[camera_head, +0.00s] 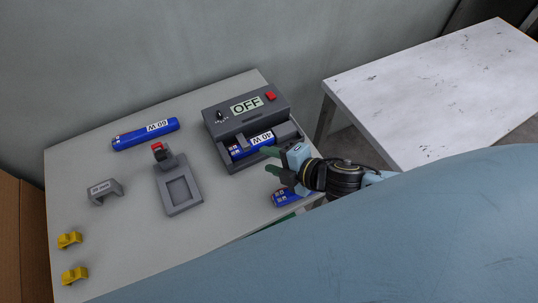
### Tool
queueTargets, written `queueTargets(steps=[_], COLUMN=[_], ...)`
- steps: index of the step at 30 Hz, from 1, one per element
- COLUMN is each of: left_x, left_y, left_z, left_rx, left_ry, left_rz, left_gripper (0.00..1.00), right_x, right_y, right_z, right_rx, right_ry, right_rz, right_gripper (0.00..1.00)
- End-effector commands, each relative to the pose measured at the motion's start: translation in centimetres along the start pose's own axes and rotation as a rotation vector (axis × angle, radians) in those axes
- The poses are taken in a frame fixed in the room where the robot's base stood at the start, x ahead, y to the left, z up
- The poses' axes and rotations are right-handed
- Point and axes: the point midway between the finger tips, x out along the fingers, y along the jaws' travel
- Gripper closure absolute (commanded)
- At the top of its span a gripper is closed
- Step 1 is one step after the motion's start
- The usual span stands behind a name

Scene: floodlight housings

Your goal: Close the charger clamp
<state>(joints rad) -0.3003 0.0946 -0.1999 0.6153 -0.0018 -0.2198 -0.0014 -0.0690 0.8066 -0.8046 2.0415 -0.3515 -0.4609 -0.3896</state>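The dark grey charger (213,120) stands at the back right of the table, with a display reading OFF and a red button (271,96). A blue battery cylinder (240,151) marked 40 W lies in its front bay. A grey block (286,131) sits at the bay's right end; I cannot tell if it is the clamp or how far it is closed. My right gripper (269,160) is at the charger's front right corner, its dark green fingers apart with nothing seen between them. My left gripper is not in view.
A second blue cylinder (146,134) marked 60 W lies at the back left. A grey fixture (189,206) with a red-tipped post stands mid-table. A grey bracket (104,191) and two yellow clips (69,240) lie left. Another blue cylinder (283,198) lies beside my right gripper.

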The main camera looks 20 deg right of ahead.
Motion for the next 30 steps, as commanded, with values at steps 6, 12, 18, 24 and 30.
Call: queueTargets(steps=[6,12,18,24,30], left_x=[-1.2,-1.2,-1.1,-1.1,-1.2], left_y=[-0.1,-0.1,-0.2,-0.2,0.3], left_z=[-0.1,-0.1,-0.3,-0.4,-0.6], left_rx=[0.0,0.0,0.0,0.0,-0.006], left_ry=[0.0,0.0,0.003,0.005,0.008], left_rz=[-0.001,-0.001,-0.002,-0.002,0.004], left_gripper=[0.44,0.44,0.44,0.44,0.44], right_x=[-0.8,-0.9,-0.8,-0.8,-0.9], right_y=[0.9,0.9,0.9,1.0,1.6], right_z=[-0.1,-0.1,-0.1,-0.1,-0.6], right_rx=[-0.007,-0.008,-0.008,-0.008,0.104], right_ry=[0.012,0.015,0.015,0.015,-0.035], right_rz=[0.004,0.006,0.007,0.008,0.013], right_gripper=[0.62,0.62,0.62,0.62,0.62])
